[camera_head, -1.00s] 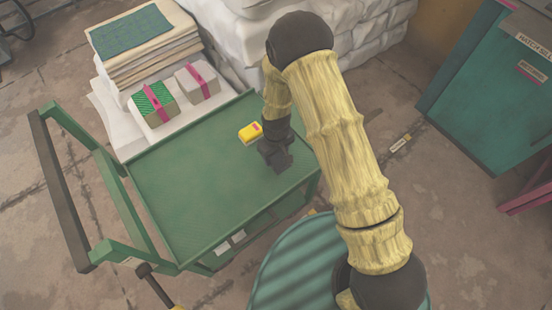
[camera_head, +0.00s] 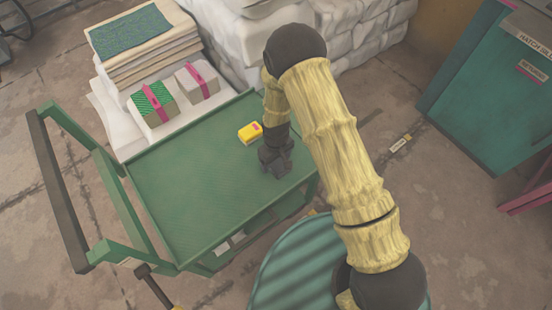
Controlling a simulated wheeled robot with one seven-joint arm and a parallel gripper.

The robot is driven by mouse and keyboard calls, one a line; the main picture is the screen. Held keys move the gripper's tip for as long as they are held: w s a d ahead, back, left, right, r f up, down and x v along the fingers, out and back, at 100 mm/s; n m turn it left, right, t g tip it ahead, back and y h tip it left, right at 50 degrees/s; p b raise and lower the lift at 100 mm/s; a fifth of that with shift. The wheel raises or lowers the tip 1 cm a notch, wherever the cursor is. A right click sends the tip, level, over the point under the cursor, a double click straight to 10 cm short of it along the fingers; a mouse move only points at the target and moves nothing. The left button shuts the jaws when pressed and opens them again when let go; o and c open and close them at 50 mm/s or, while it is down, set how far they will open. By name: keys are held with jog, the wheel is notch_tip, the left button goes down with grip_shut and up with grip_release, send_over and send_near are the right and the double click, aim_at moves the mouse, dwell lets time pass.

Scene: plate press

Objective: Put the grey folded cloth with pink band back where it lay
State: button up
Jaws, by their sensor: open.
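The grey folded cloth with pink band (camera_head: 197,82) lies on a white surface behind the green cart, just right of a similar green-striped block with a pink band (camera_head: 153,104). My gripper (camera_head: 275,168) is over the right part of the cart's green top, well away from the cloth to its lower right. It is open, and I see nothing held in it. Its fingertips are small and dark in this view, so their gap above the cart top is hard to judge.
A small yellow item (camera_head: 250,133) lies on the green cart (camera_head: 195,195), just behind my gripper. A stack of folded sheets (camera_head: 150,52) with a green piece on top stands behind the banded blocks. White wrapped bales (camera_head: 345,45) stand at the back. Most of the cart top is bare.

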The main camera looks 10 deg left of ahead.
jog(key=shift+r, duration=0.1)
notch_tip(320, 180, up, 12)
jog(key=p, duration=0.1)
dwell(0.4)
jog(key=shift+r, duration=0.1)
dwell(0.5)
jog(key=s+d+r+m+t, duration=0.1)
jog(key=s+d+r+m, duration=0.1)
jog(key=d+r, duration=0.4)
jog(key=s+d+r+m, duration=0.2)
jog(key=d+r+m, duration=0.2)
jog(key=d+r, duration=0.3)
jog(key=s+d+r+m+t, duration=0.1)
jog(key=s+d+r+m, duration=0.2)
jog(key=d+r, duration=0.4)
jog(key=d, duration=0.5)
jog(key=shift+d+m+t, duration=0.3)
jog(key=shift+m, duration=0.1)
jog(key=shift+r, duration=0.1)
